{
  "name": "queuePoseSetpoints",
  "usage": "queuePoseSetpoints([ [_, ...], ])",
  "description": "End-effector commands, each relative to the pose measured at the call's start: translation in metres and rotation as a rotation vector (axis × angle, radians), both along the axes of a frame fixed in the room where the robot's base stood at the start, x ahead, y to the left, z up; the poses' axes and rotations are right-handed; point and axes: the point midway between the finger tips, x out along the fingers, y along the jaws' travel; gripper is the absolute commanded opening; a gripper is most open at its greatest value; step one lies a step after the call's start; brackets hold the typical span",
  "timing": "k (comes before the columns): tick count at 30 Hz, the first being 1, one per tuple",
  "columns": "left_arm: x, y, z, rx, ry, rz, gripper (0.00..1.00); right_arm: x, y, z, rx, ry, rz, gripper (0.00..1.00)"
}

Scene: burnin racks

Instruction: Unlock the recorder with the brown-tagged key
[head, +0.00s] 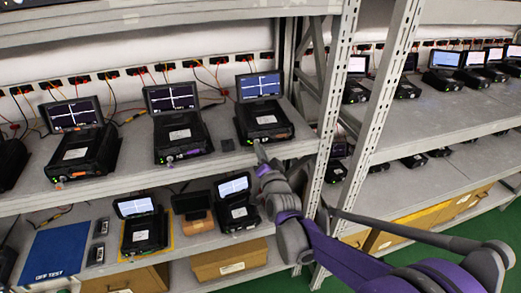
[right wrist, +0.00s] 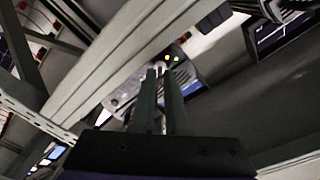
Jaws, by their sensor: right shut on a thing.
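My right gripper (head: 261,150) reaches up to the front edge of the upper shelf, at the front of the right-hand recorder (head: 265,122), whose lid screen is raised and lit. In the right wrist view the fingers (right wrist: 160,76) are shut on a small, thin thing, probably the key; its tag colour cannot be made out. The fingertips point at a recorder front (right wrist: 183,74) with green lights. Whether the key touches the lock is hidden. Two more open recorders stand to the left, one in the middle (head: 181,135) and one further left (head: 84,152). My left gripper is out of view.
A perforated rack post (head: 335,110) stands just right of my right gripper. Cables run along the back wall. Another rack (head: 440,110) stands to the right.

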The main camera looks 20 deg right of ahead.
Motion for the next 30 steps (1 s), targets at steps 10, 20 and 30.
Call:
queuePoseSetpoints([
  [10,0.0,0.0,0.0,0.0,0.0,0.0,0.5,0.0,0.0,0.0,0.011,0.001,0.001,0.0],
  [20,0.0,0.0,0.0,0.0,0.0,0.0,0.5,0.0,0.0,0.0,0.01,0.0,0.0,0.19],
  [30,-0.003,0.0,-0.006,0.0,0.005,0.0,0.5,-0.03,0.001,-0.002,0.009,0.001,0.001,0.19],
])
